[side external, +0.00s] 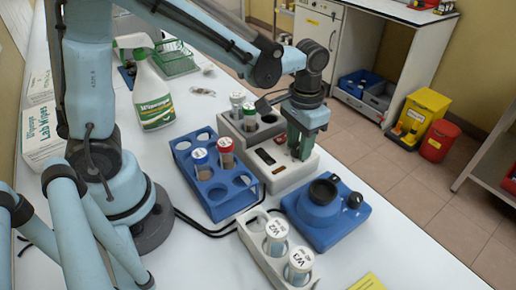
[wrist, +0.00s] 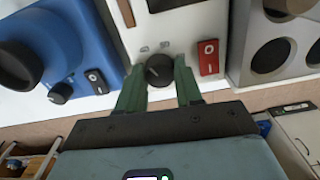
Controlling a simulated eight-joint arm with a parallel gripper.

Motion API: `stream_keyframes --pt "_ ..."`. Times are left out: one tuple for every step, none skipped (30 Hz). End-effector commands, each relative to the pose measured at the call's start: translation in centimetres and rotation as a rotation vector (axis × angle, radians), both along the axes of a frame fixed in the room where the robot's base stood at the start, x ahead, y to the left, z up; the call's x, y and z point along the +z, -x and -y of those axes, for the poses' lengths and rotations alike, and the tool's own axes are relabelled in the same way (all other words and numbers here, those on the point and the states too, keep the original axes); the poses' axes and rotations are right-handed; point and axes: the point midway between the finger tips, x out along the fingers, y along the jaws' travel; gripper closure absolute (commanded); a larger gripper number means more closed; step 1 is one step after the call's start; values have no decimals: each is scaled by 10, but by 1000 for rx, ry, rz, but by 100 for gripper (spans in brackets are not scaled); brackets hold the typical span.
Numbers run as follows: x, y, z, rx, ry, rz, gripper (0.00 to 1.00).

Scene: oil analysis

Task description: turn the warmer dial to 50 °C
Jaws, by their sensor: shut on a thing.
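The warmer (side external: 268,136) is a grey-white block with wells at the back and a dark display on its front panel. Its dial (wrist: 159,70) is a round black knob, seen in the wrist view between my fingertips, with small marks beside it too blurred to read. My gripper (side external: 300,152) points down at the panel, its green fingers shut on the dial; in the wrist view my gripper (wrist: 160,82) has one finger on each side of the knob. In the side view the fingers hide the dial. A red switch (wrist: 208,57) is just right of the fingers in the wrist view.
A blue device (side external: 326,212) with a black cup stands close in front of the warmer. A blue rack (side external: 214,178) with capped vials is at its left. A white rack (side external: 262,257) with vials W2 and W3 is nearer. A spray bottle (side external: 152,95) stands behind.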

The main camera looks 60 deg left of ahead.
Motion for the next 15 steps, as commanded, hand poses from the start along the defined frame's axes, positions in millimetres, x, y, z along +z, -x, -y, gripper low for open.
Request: stream_keyframes --pt "0 0 0 -43 0 1 95" --pt "0 0 0 -72 0 1 95" --pt "0 0 0 -109 0 1 95" --pt "0 0 0 -138 0 1 95" --pt "0 0 0 -167 0 1 95" --pt "0 0 0 -204 0 1 95" --pt "0 0 0 -233 0 1 95" --pt "0 0 0 -262 0 1 95" --pt "0 0 0 -299 0 1 95" --pt "0 0 0 -328 0 1 95" --pt "0 0 0 -356 0 1 95" --pt "0 0 0 -394 0 1 95" --pt "0 0 0 -422 0 1 95" --pt "0 0 0 -450 0 1 95" --pt "0 0 0 -487 0 1 95"
